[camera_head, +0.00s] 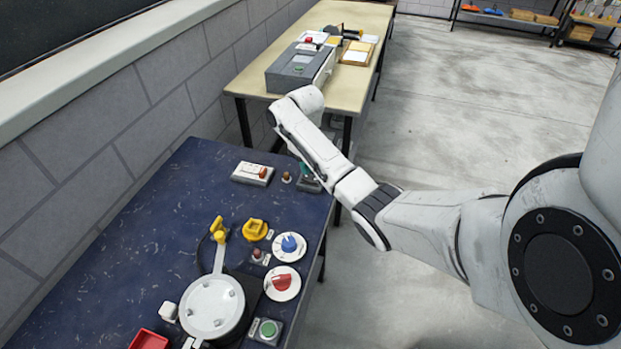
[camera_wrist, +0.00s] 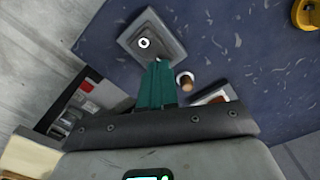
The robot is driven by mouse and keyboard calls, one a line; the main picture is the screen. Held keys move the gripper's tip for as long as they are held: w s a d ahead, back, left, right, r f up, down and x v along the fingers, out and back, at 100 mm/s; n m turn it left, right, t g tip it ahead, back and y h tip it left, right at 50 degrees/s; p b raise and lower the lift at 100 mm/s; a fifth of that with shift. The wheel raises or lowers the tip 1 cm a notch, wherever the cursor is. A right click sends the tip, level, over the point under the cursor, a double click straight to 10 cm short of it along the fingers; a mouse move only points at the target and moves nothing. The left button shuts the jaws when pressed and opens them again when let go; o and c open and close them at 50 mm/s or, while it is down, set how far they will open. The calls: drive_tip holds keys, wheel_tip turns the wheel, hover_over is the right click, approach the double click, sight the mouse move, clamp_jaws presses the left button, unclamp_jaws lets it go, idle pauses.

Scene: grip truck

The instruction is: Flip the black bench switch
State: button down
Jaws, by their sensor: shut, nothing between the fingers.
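The black bench switch is a dark grey square plate with a small white ring mark; it lies on the blue bench at the upper left of the wrist view (camera_wrist: 163,30). In the head view only its dark edge (camera_head: 311,187) shows beside my fingers. My gripper, with teal fingers (camera_wrist: 158,64), is shut with nothing between the fingers. Its tips are at the lower edge of the plate in the wrist view; I cannot tell whether they touch it. The switch's lever is not clearly visible, and the fingers cover part of the plate. The gripper also shows in the head view (camera_head: 305,172).
A small brown-topped knob (camera_wrist: 186,81) stands close beside my fingers. A white box with a red-brown switch (camera_head: 252,174) lies left of it. Yellow, blue, red and green controls and a round white device (camera_head: 212,306) fill the near bench. A beige table (camera_head: 258,88) stands behind.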

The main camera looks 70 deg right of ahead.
drive_tip(key=shift+f+b, duration=0.45)
drive_tip(key=shift+f, duration=0.45)
idle(0.8)
wheel_tip(320, 180, up, 7)
drive_tip(key=p, duration=0.7)
idle(0.8)
